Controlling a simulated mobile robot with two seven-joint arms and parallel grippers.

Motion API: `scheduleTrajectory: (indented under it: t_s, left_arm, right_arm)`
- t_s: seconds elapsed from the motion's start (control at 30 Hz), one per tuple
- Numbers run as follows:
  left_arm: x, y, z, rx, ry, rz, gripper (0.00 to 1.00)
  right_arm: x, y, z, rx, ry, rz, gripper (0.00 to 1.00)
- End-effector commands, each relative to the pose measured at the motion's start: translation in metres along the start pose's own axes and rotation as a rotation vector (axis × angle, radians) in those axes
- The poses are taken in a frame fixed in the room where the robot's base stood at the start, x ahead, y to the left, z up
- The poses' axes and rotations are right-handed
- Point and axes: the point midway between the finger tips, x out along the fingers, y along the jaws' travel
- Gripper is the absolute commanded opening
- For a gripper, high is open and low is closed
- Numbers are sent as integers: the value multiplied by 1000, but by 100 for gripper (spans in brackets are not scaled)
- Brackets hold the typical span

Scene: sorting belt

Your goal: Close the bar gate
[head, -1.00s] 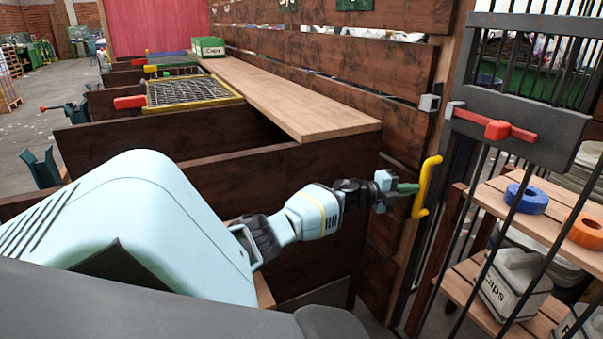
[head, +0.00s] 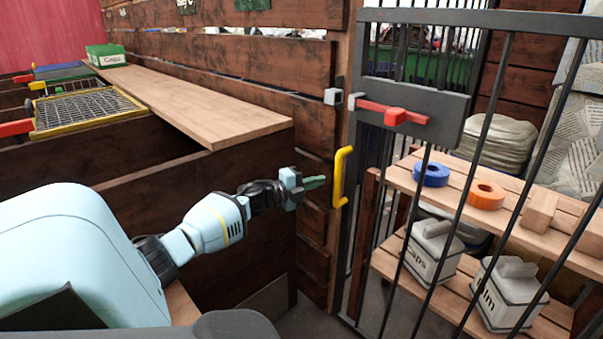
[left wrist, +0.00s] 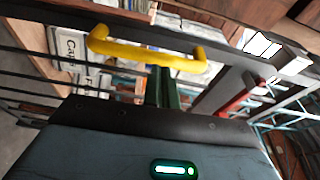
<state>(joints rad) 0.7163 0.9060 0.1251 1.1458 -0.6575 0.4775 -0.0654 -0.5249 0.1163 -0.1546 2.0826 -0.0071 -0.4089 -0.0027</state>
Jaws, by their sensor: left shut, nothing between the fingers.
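The bar gate (head: 466,18) has thin dark bars, a dark plate and a red latch (head: 393,113). A yellow handle (head: 341,178) stands out at its left edge. The latch's pale tip is close to a grey block (head: 333,96) on the wooden post, with a small gap visible between them. My left gripper (head: 315,182) is shut and empty, its green fingertips just left of the handle. In the left wrist view, the fingers (left wrist: 163,88) point at the yellow handle (left wrist: 145,53); I cannot tell whether they touch it. My right gripper is out of view.
Behind the bars is a wooden shelf (head: 452,192) with a blue ring (head: 431,174), an orange ring (head: 486,195) and labelled containers (head: 432,252). A dark wooden plank wall (head: 265,60) and a long wooden counter (head: 190,100) lie left of the gate.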

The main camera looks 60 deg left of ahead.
Motion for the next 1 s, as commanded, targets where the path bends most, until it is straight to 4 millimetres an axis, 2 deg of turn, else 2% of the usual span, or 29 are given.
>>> scheduleTrajectory:
  t_s: [0.2, 0.4, 1.0]
  left_arm:
    - [-24, 3, -3, 0, 7, 7, 0]
    - [-37, 3, -4, -1, 12, 9, 0]
    - [-41, 3, -4, 0, 12, 9, 0]
  right_arm:
    - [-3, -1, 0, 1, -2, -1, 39]
    - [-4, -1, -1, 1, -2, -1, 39]
    - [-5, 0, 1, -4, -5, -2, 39]
